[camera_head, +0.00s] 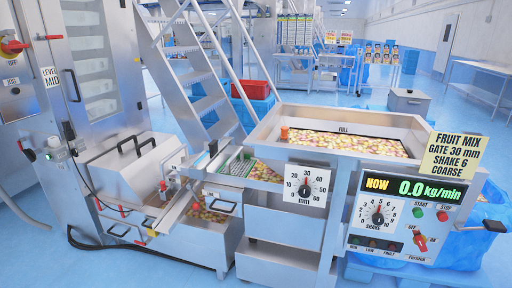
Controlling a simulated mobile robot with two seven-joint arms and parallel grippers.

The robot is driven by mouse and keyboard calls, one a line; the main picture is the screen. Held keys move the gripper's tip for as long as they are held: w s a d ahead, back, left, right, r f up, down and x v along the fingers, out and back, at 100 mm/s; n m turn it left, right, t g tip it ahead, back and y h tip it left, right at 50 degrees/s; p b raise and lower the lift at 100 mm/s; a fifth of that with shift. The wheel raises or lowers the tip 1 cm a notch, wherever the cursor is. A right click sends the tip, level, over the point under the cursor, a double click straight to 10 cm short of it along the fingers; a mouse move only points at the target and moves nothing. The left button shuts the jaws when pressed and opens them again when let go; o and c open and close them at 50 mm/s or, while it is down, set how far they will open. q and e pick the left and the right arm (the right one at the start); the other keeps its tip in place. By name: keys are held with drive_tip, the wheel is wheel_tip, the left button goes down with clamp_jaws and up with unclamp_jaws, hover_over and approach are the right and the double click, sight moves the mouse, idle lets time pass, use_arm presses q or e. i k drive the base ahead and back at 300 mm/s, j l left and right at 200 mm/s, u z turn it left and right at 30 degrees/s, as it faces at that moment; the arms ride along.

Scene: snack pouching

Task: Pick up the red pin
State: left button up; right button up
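Several small red parts show, and I cannot tell for sure which one is the red pin. A small upright red piece (163,186) stands at the metal chute left of centre. An orange-red cap (284,133) stands at the left rim of the hopper (262,128). Neither of my grippers is in view.
The hopper holds fruit mix. A control panel (400,247) with a red switch (420,242) is at the right. A yellow note (455,154) stands above it. A hose (85,244) and a steel cabinet (85,60) are at the left. Steel stairs (195,85) rise behind.

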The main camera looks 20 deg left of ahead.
sight(162, 183)
drive_tip(key=i+j+z, duration=0.1)
drive_tip(key=j, duration=0.35)
drive_tip(key=i+j+z, duration=0.1)
drive_tip(key=j, duration=0.35)
drive_tip(key=i+j+z, duration=0.1)
drive_tip(key=j, duration=0.35)
drive_tip(key=i+j+z, duration=0.1)
drive_tip(key=j, duration=0.4)
drive_tip(key=i+j+z, duration=0.1)
drive_tip(key=j, duration=0.4)
drive_tip(key=i, duration=0.05)
